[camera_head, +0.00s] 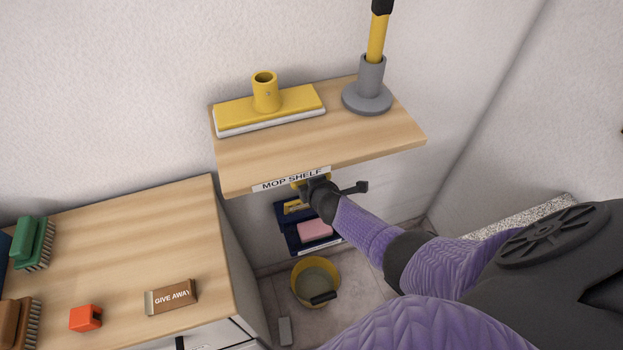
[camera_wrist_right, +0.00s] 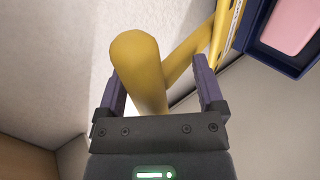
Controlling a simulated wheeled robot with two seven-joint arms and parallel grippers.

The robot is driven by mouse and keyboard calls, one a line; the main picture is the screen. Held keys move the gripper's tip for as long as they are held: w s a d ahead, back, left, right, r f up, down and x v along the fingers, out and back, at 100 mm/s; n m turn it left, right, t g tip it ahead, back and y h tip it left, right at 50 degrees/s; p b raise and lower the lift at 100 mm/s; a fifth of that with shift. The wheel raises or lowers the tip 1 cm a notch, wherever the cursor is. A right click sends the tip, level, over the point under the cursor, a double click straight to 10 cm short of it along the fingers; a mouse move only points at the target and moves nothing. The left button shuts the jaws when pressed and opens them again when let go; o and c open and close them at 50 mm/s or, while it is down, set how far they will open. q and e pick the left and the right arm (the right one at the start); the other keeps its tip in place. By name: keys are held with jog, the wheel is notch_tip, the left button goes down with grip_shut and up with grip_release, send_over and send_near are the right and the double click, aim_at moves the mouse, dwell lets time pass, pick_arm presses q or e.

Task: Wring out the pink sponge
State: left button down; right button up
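The pink sponge (camera_head: 314,231) lies in a navy blue holder (camera_head: 291,240) under the mop shelf; in the right wrist view it shows at the top right (camera_wrist_right: 294,22). My right gripper (camera_head: 312,184) reaches under the shelf's front edge, above the holder. In the right wrist view its two fingers (camera_wrist_right: 162,88) stand apart on either side of a yellow bar (camera_wrist_right: 140,65) with a rounded end. Slim gaps show beside the bar, so the gripper looks open around it. The shelf hides most of the bar in the head view. My left gripper is out of view.
The mop shelf (camera_head: 240,172) holds a yellow mop head (camera_head: 268,104) and a grey-based pole (camera_head: 367,92). A yellow bucket (camera_head: 300,288) stands on the floor below.

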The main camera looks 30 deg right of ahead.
jog(key=shift+w+f, duration=0.15)
jog(key=shift+f, duration=0.05)
jog(key=shift+c, duration=0.6)
jog(key=shift+s+a+r+p, duration=0.1)
jog(key=shift+s+r+p, duration=0.15)
jog(key=shift+p, duration=0.1)
jog(key=p+v, duration=0.6)
jog(key=v, duration=0.3)
jog(key=shift+s, duration=0.1)
